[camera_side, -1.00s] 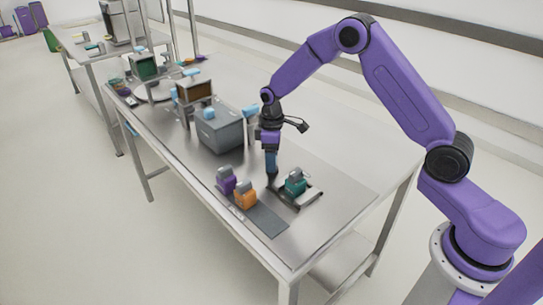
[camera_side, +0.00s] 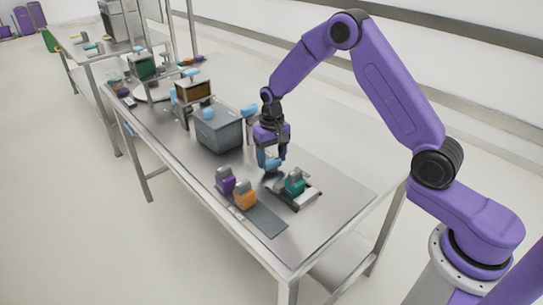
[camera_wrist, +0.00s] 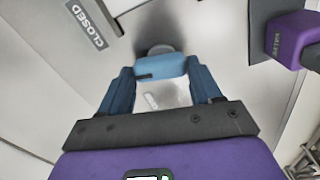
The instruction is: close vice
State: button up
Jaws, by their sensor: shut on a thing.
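My gripper (camera_side: 272,158) points down over the table, at the left end of the vice (camera_side: 307,200). In the wrist view my gripper (camera_wrist: 160,74) has its two blue fingers on either end of a light blue handle (camera_wrist: 160,66), shut on it. The handle also shows low between the fingers in the side view (camera_side: 272,166). A grey round part lies behind the handle in the wrist view. A teal block (camera_side: 294,184) with a grey top sits at the vice. A "CLOSED" label (camera_wrist: 86,25) shows at upper left of the wrist view. The vice jaws' gap is too small to tell.
A purple block (camera_side: 225,181) and an orange block (camera_side: 244,196) stand on a dark strip left of the vice. A grey bin (camera_side: 219,131) stands behind my gripper.

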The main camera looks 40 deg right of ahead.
aim_at(272, 161)
jog(key=m, duration=0.4)
jog(key=shift+s+m, duration=0.1)
jog(key=shift+m, duration=0.2)
jog(key=m, duration=0.4)
jog(key=shift+m, duration=0.4)
jog(key=o, duration=1.1)
jog(key=shift+c, duration=0.2)
jog(key=shift+r, duration=0.1)
notch_tip(272, 161, up, 17)
jog(key=shift+r, duration=0.15)
jog(key=shift+s+a, duration=0.1)
